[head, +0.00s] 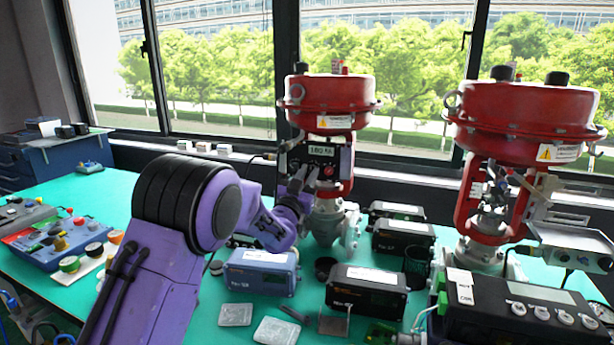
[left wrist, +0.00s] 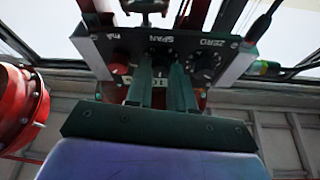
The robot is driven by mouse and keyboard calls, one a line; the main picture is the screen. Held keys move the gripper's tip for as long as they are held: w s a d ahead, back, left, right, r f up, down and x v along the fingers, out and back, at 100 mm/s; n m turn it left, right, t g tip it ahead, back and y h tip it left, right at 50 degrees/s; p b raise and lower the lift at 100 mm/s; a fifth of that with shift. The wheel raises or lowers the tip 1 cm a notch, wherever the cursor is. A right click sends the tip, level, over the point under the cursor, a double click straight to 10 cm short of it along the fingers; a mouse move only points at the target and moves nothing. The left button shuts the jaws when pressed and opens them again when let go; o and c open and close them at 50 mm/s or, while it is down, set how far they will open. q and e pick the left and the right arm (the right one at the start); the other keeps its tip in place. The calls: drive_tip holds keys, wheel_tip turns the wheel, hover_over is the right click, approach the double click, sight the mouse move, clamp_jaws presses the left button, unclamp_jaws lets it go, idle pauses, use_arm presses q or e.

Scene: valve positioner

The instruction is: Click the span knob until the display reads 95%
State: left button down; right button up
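The positioner box (head: 322,154) is mounted below the left red actuator, with a lit display (head: 322,150) that seems to read 180 or 100 percent, too small to be sure. In the left wrist view its panel (left wrist: 103,45) shows SPAN and ZERO labels, a red knob (left wrist: 121,63) and a black zero knob (left wrist: 206,67). The span knob is mostly hidden behind my left gripper (left wrist: 161,65). Its two fingers point at the panel under the SPAN label, with a narrow gap between them. I cannot tell whether they touch the knob. My right gripper is out of view.
A second red actuator (head: 525,113) stands at the right. Blue (head: 261,272) and black (head: 366,291) boxes crowd the green table (head: 120,195) in front of the valve. A button box (head: 55,245) lies at the left. Windows are behind.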

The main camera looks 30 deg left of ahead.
use_arm(q)
drive_tip(key=shift+n, duration=0.5)
drive_tip(key=n+y, duration=0.2)
drive_tip(key=shift+d+n, duration=0.1)
drive_tip(key=shift+n, duration=0.2)
drive_tip(key=shift+d+n+g+y, duration=0.1)
drive_tip(key=shift+n+g+y, duration=0.35)
drive_tip(key=shift+n, duration=0.8)
drive_tip(key=shift+n+g+y, duration=0.15)
drive_tip(key=shift+n+y, duration=0.5)
drive_tip(key=shift+n, duration=0.6)
drive_tip(key=c, duration=1)
unclamp_jaws()
drive_tip(key=shift+o, duration=0.2)
drive_tip(key=b+v, duration=0.2)
drive_tip(key=v, duration=0.8)
drive_tip(key=shift+s+d, duration=0.2)
drive_tip(key=shift+s, duration=0.05)
